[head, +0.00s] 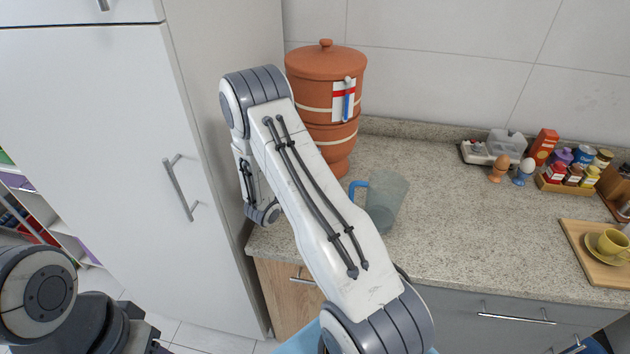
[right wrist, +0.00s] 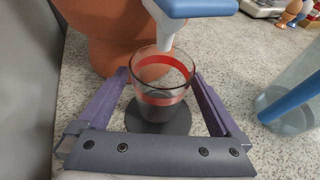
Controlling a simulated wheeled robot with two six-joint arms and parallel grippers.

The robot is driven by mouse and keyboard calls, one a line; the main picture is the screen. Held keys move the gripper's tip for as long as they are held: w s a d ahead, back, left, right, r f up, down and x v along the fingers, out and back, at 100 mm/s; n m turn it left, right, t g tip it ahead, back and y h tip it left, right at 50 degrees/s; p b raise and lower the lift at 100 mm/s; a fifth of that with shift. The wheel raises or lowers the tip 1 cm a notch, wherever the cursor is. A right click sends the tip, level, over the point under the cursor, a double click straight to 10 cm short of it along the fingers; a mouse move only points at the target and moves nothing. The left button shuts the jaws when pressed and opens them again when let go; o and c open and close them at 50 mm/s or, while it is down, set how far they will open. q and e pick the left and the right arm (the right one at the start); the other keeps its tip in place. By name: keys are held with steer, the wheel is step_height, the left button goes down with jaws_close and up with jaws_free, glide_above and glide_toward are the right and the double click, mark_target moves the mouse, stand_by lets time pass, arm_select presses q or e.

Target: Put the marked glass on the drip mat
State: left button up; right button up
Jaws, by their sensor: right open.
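The marked glass (right wrist: 163,92), clear with red bands, stands upright in the right wrist view. It appears to stand on the dark round drip mat (right wrist: 178,125), beneath the tap (right wrist: 185,12) of the clay water filter. My right gripper (right wrist: 160,73) is open, with one purple finger on each side of the glass and gaps between them and the glass. In the head view my right arm hides the gripper, glass and mat. My left gripper is out of view; only part of my left arm shows at the lower left.
The clay filter (head: 325,75) stands against the wall beside a tall white cabinet (head: 90,130). A clear jug (head: 386,200) with a blue handle stands right of my arm. Egg cups, jars and a board (head: 592,262) with a yellow cup sit farther right. The middle counter is clear.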

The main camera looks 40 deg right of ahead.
steer(key=b+v, duration=0.2)
steer(key=v, duration=1)
steer(key=shift+b, duration=0.3)
steer(key=s+a+r+m+g+y, duration=0.1)
steer(key=s+a+m+y, duration=0.3)
steer(key=s+a, duration=0.4)
steer(key=s+a+r+m+g+y, duration=0.2)
steer(key=s+a+r+m+y, duration=0.2)
steer(key=s+a, duration=0.4)
steer(key=s+a+r+m+g+y, duration=0.1)
steer(key=s+a+r+m+y, duration=0.2)
steer(key=s+a+m+y, duration=0.3)
steer(key=s+a, duration=0.2)
steer(key=a, duration=0.3)
steer(key=shift+a+r, duration=0.25)
steer(key=shift+s, duration=0.15)
